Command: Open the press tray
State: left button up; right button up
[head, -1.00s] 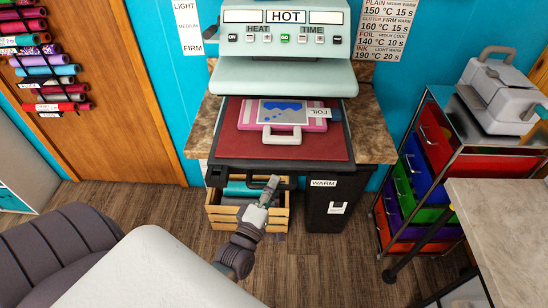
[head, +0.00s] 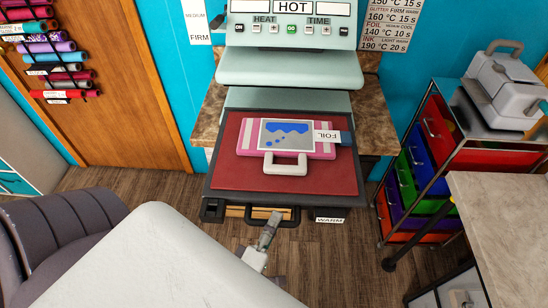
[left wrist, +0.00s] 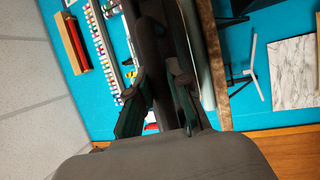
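The press tray (head: 228,168), a red pad in a dark frame, is slid out toward me from the pale green heat press (head: 290,70). A dark handle (head: 291,222) is on its front edge. My left gripper (head: 272,220) is at this handle and appears closed around it. In the left wrist view, its fingers (left wrist: 160,105) have a dark bar between them. A pink bag with a picture and a white handle (head: 287,168) lies on the tray, with a FOIL label at its right. My right gripper is not in view.
A drawer cart (head: 480,140) with a grey machine (head: 505,90) on top stands at the right, beside a pale worktop (head: 500,205). A dark chair (head: 70,230) and a white surface (head: 150,255) are at the lower left. Floor shows between them.

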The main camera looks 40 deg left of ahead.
pick_arm(q)
jog(key=o, duration=0.4)
jog(key=v, duration=1.2)
jog(key=shift+a, duration=0.1)
